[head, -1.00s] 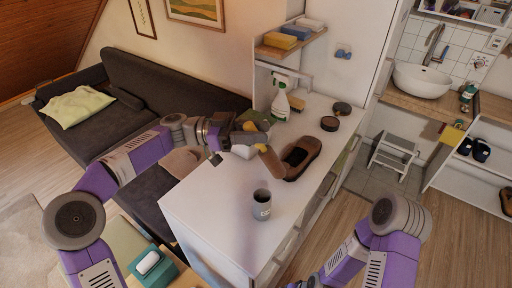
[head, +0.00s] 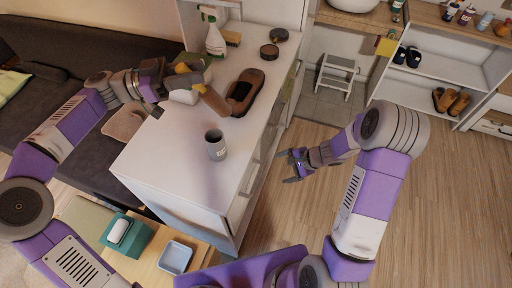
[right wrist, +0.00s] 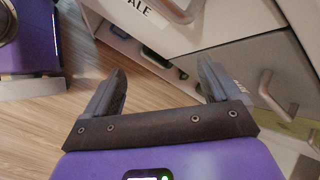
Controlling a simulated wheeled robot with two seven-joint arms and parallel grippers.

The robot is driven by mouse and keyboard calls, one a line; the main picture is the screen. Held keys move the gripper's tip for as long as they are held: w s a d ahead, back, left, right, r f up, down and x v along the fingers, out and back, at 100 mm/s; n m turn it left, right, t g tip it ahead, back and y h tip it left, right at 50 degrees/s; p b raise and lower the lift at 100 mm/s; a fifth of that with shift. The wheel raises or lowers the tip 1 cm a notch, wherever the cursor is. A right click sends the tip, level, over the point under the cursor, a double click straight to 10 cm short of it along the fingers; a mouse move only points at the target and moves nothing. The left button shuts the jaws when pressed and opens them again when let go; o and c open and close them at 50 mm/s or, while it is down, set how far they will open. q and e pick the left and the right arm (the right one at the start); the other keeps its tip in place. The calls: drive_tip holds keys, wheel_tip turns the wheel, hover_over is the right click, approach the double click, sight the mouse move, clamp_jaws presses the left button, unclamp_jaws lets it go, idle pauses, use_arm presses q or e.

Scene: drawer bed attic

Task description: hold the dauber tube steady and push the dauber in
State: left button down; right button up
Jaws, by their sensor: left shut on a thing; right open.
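My left gripper (head: 193,82) is over the white cabinet top, shut on a tilted brown tube (head: 213,102), which I take for the dauber tube. The tube's lower end is beside a brown shoe (head: 246,88); I cannot tell whether they touch. I cannot make out the dauber separately. A grey cup (head: 215,146) with a pale label stands upright nearer the cabinet's front edge. My right gripper (head: 291,165) is open and empty, off the cabinet's right side. In the right wrist view its two fingers (right wrist: 162,78) are spread, with nothing between them.
The white cabinet (head: 160,160) has drawers with metal handles (right wrist: 277,93) facing my right gripper. Round dark tins (head: 269,51) and a spray bottle (head: 214,38) stand at the back. A teal box (head: 126,236) and blue tray (head: 175,257) are low in front. Floor to the right is clear.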

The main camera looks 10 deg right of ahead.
drive_tip(key=w+a+r+m+t+y, duration=0.2)
drive_tip(key=w+r+m+y, duration=0.1)
drive_tip(key=r, duration=0.3)
drive_tip(key=m+y, duration=0.3)
drive_tip(key=y, duration=0.4)
approach(225, 147)
drive_tip(key=x, duration=1.2)
drive_tip(key=shift+w+a+f, duration=0.1)
drive_tip(key=shift+w+f, duration=0.05)
drive_tip(key=shift+w, duration=0.05)
drive_tip(key=c, duration=1)
use_arm(q)
drive_tip(key=c, duration=1.4)
unclamp_jaws()
use_arm(e)
drive_tip(key=shift+c, duration=0.6)
use_arm(q)
clamp_jaws()
